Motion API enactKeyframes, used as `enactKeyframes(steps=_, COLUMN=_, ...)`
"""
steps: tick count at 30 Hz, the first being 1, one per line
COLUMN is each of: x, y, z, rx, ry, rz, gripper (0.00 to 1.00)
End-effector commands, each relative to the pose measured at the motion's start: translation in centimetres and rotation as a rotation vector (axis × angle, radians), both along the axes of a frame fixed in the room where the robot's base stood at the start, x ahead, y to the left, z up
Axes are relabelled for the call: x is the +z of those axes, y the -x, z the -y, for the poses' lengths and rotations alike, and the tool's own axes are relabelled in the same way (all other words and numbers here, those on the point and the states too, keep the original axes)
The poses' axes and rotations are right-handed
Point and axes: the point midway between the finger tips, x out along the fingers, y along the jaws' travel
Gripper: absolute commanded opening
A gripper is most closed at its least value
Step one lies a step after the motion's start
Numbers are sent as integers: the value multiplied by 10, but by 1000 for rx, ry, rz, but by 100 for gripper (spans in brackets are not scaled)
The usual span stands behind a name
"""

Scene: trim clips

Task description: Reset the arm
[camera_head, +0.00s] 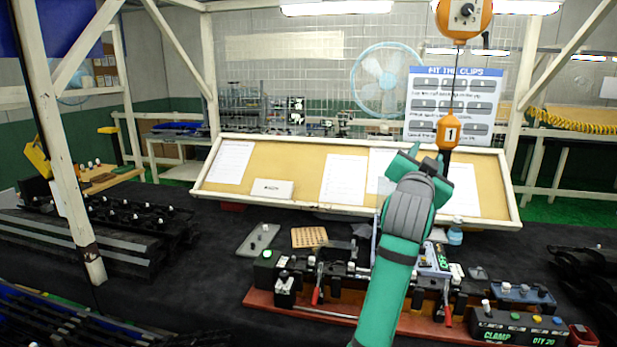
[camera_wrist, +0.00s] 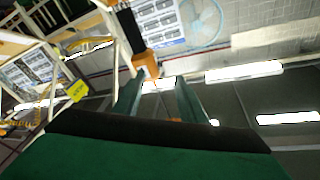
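My green gripper (camera_head: 428,155) is raised above the bench, in front of the tilted tan board. In the wrist view, its two fingers (camera_wrist: 158,92) stand apart with nothing between them. Beyond them are the ceiling, lamps and the hanging orange unit. My arm runs up from the bottom of the head view and hides part of the fixture (camera_head: 335,290) on the dark bench. The fixture has a reddish-brown base, red-handled clamps and dark blocks.
An orange hanging tool (camera_head: 451,131) marked 1 is close to my gripper on its right. The tan board (camera_head: 300,170) with papers stands behind. A control box (camera_head: 515,325) labelled CLAMP is front right. A white post (camera_head: 75,200) stands left.

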Motion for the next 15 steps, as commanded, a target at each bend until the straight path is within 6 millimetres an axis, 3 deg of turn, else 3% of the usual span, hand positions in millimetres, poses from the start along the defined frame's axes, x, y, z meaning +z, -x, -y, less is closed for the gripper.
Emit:
enactKeyframes(steps=1, x=-29, y=-3, z=-5, rx=4, ry=14, rz=-21, gripper=38)
enactKeyframes(steps=3, x=-62, y=-5, z=-11, rx=9, ry=36, rz=-40, gripper=38)
enactKeyframes(steps=8, x=-137, y=-3, z=-28, rx=28, ry=84, rz=-82, gripper=38)
enactKeyframes(steps=15, x=-244, y=18, z=-57, rx=64, ry=155, rz=-143, gripper=38)
